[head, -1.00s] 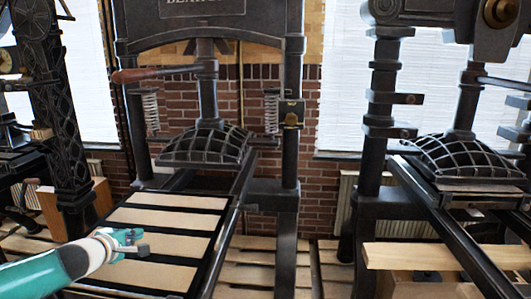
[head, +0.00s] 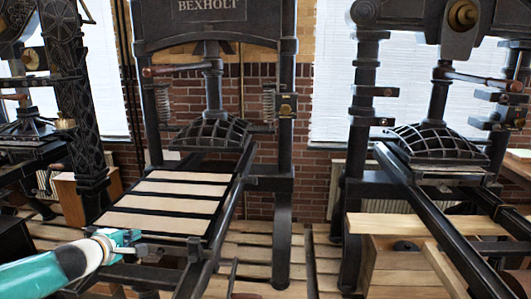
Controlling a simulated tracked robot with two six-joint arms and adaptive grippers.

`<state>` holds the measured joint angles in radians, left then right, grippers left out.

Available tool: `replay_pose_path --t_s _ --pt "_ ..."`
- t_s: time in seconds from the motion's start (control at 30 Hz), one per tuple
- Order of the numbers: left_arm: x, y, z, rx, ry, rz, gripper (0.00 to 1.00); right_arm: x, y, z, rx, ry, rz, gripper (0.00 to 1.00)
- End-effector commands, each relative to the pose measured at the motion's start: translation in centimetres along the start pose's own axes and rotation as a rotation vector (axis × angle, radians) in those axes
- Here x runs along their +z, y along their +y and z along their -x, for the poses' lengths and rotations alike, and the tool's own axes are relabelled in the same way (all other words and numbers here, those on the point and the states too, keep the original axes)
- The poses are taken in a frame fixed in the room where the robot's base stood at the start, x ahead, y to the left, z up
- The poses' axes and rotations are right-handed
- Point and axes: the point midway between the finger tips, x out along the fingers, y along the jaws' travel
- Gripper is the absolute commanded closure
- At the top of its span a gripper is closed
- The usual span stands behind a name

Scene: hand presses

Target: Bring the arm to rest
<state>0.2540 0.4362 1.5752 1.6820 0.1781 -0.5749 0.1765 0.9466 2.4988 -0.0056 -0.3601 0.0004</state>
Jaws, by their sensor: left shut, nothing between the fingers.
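My left gripper (head: 140,249) comes in from the lower left on its teal and white arm. It is shut and empty, in front of the near left corner of the middle press's bed. The middle hand press (head: 287,110) is black, with lettering on its top beam. Its bed (head: 207,222) carries several pale slats and sits out towards me on rails. My right gripper is not in view.
A second press (head: 359,140) stands at the right, with long rails (head: 425,215) reaching towards me and wooden beams (head: 425,224) below. Another press (head: 68,95) stands at the left. Slatted wooden flooring (head: 255,262) lies between the presses. A brick wall is behind.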

Motion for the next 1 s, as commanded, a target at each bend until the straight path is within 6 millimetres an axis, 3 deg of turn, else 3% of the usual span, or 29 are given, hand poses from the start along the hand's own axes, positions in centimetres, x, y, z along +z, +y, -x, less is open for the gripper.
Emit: replay_pose_path --t_s 0.07,0.27,0.57,0.67,0.77,0.87,1.0 --pt "0.0 0.0 0.0 0.000 0.000 0.000 1.00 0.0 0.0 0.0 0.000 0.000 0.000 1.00" --pt "1.6 -3.8 -1.0 -0.086 -0.024 -0.044 1.00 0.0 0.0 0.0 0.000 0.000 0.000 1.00" --pt "4.7 -11.6 -2.1 -0.253 -0.077 -0.145 1.00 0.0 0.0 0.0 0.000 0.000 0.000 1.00" --pt "6.1 -15.3 -2.1 -0.329 -0.106 -0.197 1.00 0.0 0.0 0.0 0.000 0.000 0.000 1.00" --pt "8.0 -20.3 -1.7 -0.427 -0.150 -0.272 1.00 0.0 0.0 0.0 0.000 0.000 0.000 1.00" --pt "10.4 -26.4 -0.5 -0.538 -0.216 -0.378 1.00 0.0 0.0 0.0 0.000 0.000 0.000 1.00" --pt "14.1 -35.0 2.7 -0.676 -0.346 -0.557 1.00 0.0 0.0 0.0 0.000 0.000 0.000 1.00"
